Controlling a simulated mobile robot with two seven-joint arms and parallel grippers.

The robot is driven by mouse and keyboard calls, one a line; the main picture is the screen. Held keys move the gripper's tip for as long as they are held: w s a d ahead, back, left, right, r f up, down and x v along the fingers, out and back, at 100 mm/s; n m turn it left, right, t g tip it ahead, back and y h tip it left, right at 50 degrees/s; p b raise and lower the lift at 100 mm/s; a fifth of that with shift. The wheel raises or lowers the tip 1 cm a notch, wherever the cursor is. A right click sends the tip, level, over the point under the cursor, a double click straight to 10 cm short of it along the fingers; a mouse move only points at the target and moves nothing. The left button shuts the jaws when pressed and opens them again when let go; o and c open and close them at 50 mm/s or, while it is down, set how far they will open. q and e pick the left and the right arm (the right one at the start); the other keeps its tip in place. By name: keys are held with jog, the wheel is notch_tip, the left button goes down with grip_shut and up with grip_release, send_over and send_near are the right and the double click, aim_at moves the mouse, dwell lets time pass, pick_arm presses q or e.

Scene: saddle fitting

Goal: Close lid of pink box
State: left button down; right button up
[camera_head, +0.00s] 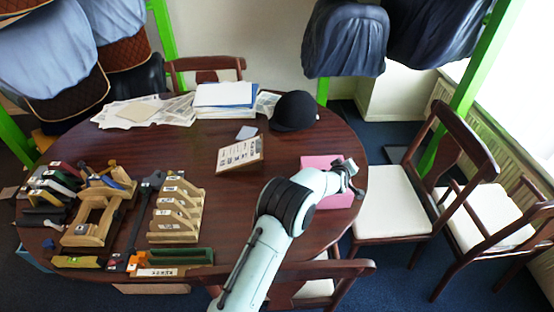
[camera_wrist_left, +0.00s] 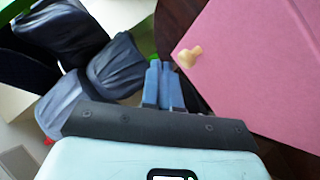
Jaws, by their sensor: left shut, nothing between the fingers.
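The pink box (camera_head: 318,161) stands near the right edge of the oval table in the head view. My left arm crosses in front of it and hides its middle. My left gripper (camera_head: 354,186) is at the box's right side, shut and empty. In the left wrist view, a broad pink surface of the box (camera_wrist_left: 250,85) fills the right side, with a small pale yellow knob (camera_wrist_left: 188,57) near its left corner. The shut blue fingers (camera_wrist_left: 163,84) are just left of the knob, apart from it in the picture. I cannot tell the lid's angle. My right gripper is not in view.
The dark wooden table (camera_head: 200,145) holds a black cap (camera_head: 293,111), papers (camera_head: 224,95), a printed card (camera_head: 240,153) and wooden racks (camera_head: 176,210). Chairs stand around it, one with a white seat (camera_head: 391,203) right of the box. Saddles hang behind the table.

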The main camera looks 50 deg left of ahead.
pick_arm(q)
jog(key=shift+w+d+f, duration=0.15)
jog(key=shift+f, duration=0.3)
jog(key=shift+w+d+f, duration=0.1)
jog(key=shift+w+f, duration=0.05)
jog(key=shift+f, duration=0.3)
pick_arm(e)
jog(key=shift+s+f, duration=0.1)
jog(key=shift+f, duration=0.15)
